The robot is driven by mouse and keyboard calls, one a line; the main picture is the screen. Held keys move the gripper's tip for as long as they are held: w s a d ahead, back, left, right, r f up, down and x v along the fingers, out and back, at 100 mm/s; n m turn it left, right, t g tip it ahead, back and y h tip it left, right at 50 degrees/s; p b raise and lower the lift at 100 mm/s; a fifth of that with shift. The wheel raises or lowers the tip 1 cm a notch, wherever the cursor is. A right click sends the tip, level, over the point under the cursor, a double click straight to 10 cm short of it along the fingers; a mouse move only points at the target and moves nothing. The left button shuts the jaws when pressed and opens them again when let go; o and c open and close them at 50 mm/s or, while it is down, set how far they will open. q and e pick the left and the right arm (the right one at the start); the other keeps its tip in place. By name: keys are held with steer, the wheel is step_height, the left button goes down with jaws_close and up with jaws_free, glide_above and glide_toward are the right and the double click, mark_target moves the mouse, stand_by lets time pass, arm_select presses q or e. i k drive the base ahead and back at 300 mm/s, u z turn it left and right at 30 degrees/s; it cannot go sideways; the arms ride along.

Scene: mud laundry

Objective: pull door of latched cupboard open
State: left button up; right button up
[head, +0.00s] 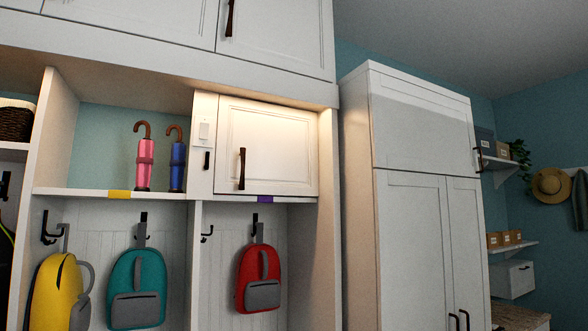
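A small white cupboard door (270,150) sits in the upper right cubby of the built-in unit. It looks shut in its frame. A dark vertical handle (242,168) is on the door's left side. On the panel left of the door are a small white plate (204,131) and, below it, a short dark piece (207,160) that may be the latch. Neither of my grippers is in the head view.
A pink umbrella (145,163) and a blue umbrella (178,165) stand on the shelf to the left. Yellow (57,285), teal (136,280) and red (257,270) backpacks hang below. A tall white cabinet (420,220) stands to the right. The space before the door looks clear.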

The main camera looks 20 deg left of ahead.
mark_target(262, 149)
steer(key=z, duration=0.35)
steer(key=i, duration=0.85)
steer(key=u, duration=0.45)
steer(key=i, duration=0.75)
steer(key=u, duration=0.7)
